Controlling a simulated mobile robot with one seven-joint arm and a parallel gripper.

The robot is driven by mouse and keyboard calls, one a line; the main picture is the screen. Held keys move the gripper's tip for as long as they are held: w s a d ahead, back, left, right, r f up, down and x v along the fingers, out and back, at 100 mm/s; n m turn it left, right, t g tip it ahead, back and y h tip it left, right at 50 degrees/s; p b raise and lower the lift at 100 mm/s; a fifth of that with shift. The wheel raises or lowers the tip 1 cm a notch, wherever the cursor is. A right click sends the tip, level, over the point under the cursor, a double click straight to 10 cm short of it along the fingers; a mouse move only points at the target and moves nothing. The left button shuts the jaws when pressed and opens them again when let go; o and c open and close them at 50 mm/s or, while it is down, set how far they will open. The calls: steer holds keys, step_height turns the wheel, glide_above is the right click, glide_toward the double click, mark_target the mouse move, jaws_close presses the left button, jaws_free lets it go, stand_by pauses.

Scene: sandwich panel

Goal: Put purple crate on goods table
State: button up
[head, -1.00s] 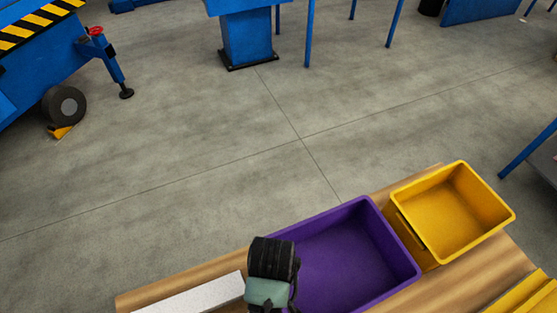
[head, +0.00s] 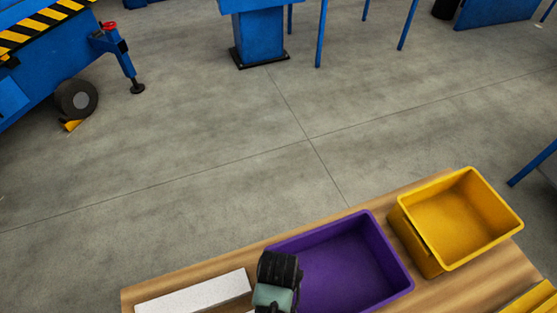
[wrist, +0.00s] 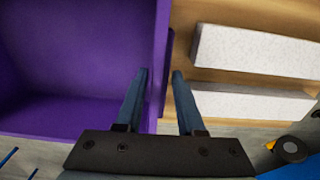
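The purple crate (head: 345,264) stands on the near wooden table (head: 170,272), upright and empty as far as I see. My gripper (head: 277,285) is at its left wall. In the wrist view my gripper (wrist: 159,77) has one finger inside the purple crate (wrist: 70,60) and one outside. The fingers stand partly apart with the crate's wall and rim between them, and appear shut on it. The contact at the fingertips is hard to see. The crate's underside is hidden.
A yellow crate (head: 462,222) stands close to the right of the purple one. White blocks (head: 195,292) lie to the left on the table; two show in the wrist view (wrist: 255,50). Concrete floor lies beyond, with a blue wheeled machine (head: 50,60) at far left.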

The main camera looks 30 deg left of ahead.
steer(key=shift+o, duration=0.9)
step_height(320, 180, up, 12)
steer(key=shift+r, duration=0.15)
